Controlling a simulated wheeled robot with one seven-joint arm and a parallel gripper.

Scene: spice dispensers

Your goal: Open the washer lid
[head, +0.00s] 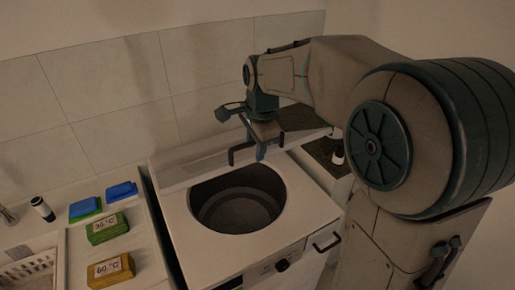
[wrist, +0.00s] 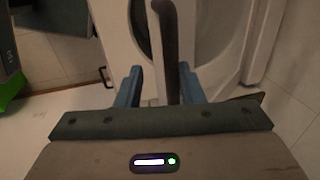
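The white top-loading washer (head: 292,226) stands in the middle of the head view. Its round dark opening (head: 238,199) shows the drum inside. I cannot tell whether a see-through lid covers it, or make out the lid separately. My gripper (head: 246,159) is above the back part of the washer, pointing down, with its fingers apart. In the wrist view, the blue fingers (wrist: 159,86) are spread. A dark curved bar (wrist: 168,38) shows between them, nearer the right finger, with a gap on the left. I see no grip on it. Its lower end is hidden behind the palm.
A white counter on the left holds a green 30 °C box (head: 107,229), a yellow 60 °C box (head: 111,270), blue packs (head: 120,190) and a dark bottle (head: 42,208). A tiled wall (head: 110,85) rises behind the washer. A dark-topped surface (head: 325,151) lies to its right.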

